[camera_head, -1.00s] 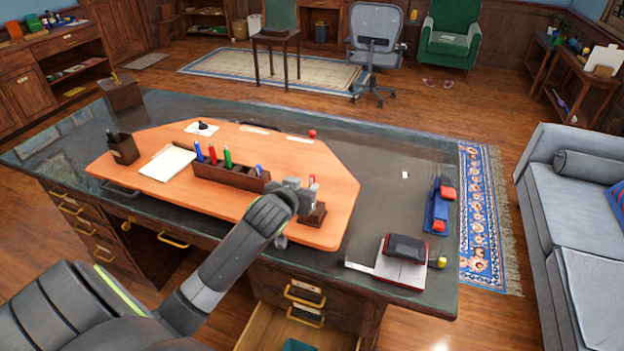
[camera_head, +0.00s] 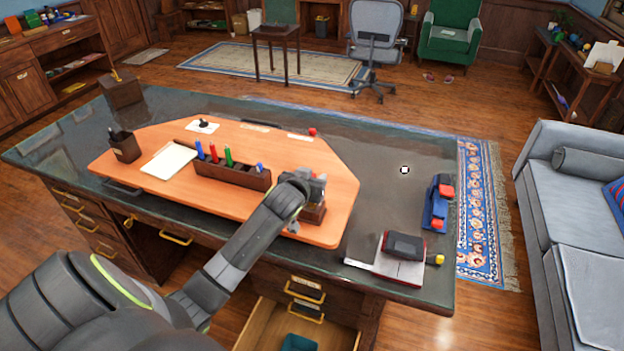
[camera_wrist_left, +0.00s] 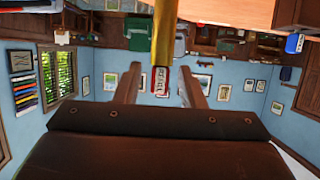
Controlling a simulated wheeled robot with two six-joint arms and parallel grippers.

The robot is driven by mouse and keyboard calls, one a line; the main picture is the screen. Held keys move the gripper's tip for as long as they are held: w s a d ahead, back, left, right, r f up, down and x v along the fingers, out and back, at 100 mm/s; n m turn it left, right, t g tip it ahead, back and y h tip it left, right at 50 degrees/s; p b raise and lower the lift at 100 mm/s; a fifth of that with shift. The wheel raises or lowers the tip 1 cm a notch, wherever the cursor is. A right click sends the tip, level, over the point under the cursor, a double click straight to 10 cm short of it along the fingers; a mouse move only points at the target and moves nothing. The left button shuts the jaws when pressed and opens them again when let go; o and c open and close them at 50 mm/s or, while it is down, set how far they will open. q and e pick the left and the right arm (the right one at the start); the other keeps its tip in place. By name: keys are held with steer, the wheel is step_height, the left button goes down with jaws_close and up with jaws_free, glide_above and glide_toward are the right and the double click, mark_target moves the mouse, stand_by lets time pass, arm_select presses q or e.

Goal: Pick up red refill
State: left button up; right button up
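My left gripper (camera_head: 312,184) is at the right end of the orange desk mat, just above a small dark wooden stand (camera_head: 313,214). In the left wrist view, which looks upside down, my two fingers (camera_wrist_left: 161,84) are apart. A small red refill (camera_wrist_left: 161,82) with a white label shows between them, with gaps on both sides. A gold bar (camera_wrist_left: 164,35) comes from the top of that view in line with the refill. I cannot tell how deep the refill sits between the fingers. In the head view my gripper mostly hides it. My right gripper is not in view.
A pen holder (camera_head: 232,173) with blue, red and green pens stands left of my gripper. A blue-and-red tool (camera_head: 437,203) and a dark-and-red device (camera_head: 403,248) lie at the right. A drawer (camera_head: 262,333) is open below. The desk's back right is mostly clear.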

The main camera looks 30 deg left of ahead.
arm_select(q)
jaws_close()
